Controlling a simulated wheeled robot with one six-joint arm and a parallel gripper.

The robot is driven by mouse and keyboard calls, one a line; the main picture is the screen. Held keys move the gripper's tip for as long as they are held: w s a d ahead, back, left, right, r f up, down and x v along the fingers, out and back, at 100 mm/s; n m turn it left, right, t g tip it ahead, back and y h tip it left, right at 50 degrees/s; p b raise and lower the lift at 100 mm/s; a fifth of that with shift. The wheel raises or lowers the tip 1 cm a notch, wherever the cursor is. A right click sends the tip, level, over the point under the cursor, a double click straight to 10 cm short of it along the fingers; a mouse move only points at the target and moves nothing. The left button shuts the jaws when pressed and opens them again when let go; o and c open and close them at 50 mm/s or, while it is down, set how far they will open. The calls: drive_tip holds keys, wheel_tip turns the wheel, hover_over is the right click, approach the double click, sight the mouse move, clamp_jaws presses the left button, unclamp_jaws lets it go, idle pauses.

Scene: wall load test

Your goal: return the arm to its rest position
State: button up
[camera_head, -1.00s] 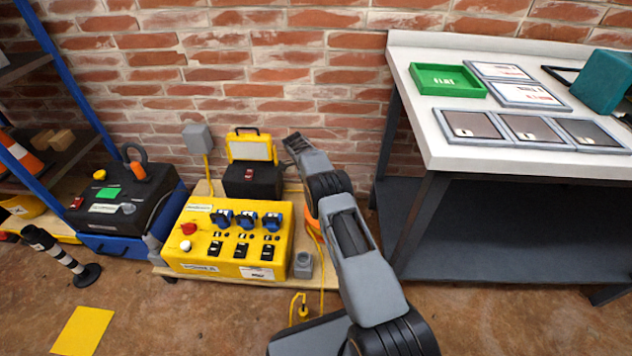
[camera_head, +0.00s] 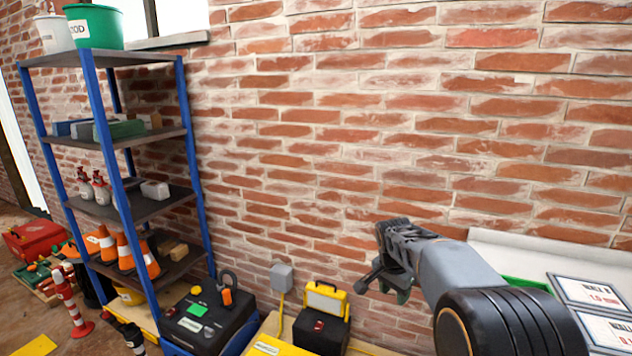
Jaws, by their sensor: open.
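My arm reaches up from the lower right in the head view. My gripper (camera_head: 385,270) is at its end, in front of the brick wall and left of the white table. The jaws are open and I see nothing between them. The gripper hangs in the air, to the right of and above the yellow and black case. The lower part of my arm is outside the picture.
A blue-framed shelf (camera_head: 187,130) with cones and buckets stands at left. The white table (camera_head: 520,245) is at right. The brick wall (camera_head: 330,130) is bare.

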drive_tip(key=s+a+r+n+t+y+p, duration=0.1)
drive_tip(key=s+r+n+p, duration=0.4)
drive_tip(key=s+r+p, duration=0.2)
drive_tip(key=s+a+r+n+t+p, duration=0.1)
drive_tip(key=s+r+n+p, duration=0.4)
drive_tip(key=s+r, duration=0.5)
drive_tip(key=s+a+p, duration=0.1)
drive_tip(key=s+p, duration=0.1)
drive_tip(key=s, duration=0.3)
drive_tip(key=shift+s+r+y, duration=0.35)
drive_tip(key=shift+r+y, duration=0.05)
drive_tip(key=shift+a, duration=0.1)
